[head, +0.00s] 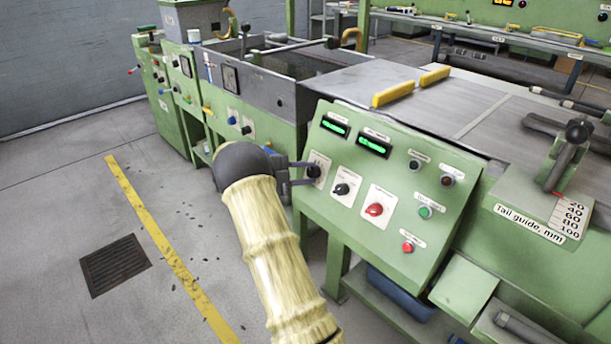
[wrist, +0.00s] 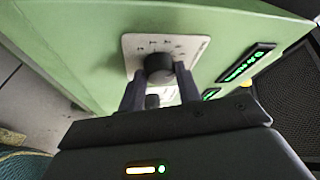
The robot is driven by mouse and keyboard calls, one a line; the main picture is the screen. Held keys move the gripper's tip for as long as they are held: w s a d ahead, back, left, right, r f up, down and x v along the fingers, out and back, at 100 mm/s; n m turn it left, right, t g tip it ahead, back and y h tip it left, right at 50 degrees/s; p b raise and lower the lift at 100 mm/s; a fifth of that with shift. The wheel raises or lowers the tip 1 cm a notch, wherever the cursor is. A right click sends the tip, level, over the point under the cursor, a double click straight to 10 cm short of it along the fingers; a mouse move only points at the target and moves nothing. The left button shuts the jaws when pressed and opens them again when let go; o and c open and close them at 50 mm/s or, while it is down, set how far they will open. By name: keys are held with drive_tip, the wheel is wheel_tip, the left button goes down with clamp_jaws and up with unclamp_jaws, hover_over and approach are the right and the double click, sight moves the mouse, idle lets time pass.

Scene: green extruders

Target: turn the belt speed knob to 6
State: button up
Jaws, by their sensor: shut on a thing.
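My gripper (head: 309,172) is at the left end of the green sloped control panel (head: 340,235) in the head view. Its fingers are shut on a black knob on a pale dial plate, the leftmost knob of the panel. In the wrist view the knob (wrist: 159,68) sits between the two fingertips, in front of the pale dial plate (wrist: 190,47). The marks on the plate are too small to read, and the knob's setting cannot be told. Its label is not legible, so I cannot confirm it is the belt speed knob.
Beside the held knob are another black knob (head: 342,189) and a red knob (head: 374,210). Two green-lit displays (head: 334,126) (head: 373,146) sit above. Several buttons are at the panel's right. A tail guide lever (head: 566,155) stands farther right. Open floor lies to the left.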

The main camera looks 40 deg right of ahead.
drive_tip(key=m+y, duration=0.1)
drive_tip(key=m, duration=0.2)
drive_tip(key=m+y, duration=0.2)
drive_tip(key=m, duration=0.1)
drive_tip(key=shift+r+m, duration=0.15)
drive_tip(key=shift+m, duration=0.15)
drive_tip(key=m+y, duration=0.1)
drive_tip(key=m, duration=0.1)
drive_tip(key=m+t+y, duration=0.1)
drive_tip(key=m, duration=0.1)
drive_tip(key=shift+d+r, duration=0.1)
drive_tip(key=shift+r, duration=0.05)
drive_tip(key=o, duration=1)
drive_tip(key=shift+c, duration=0.2)
drive_tip(key=shift+r, duration=0.1)
drive_tip(key=shift+w+r, duration=0.1)
drive_tip(key=shift+r, duration=0.05)
drive_tip(key=p+v, duration=0.4)
drive_tip(key=v, duration=1.3)
drive_tip(key=shift+p, duration=0.3)
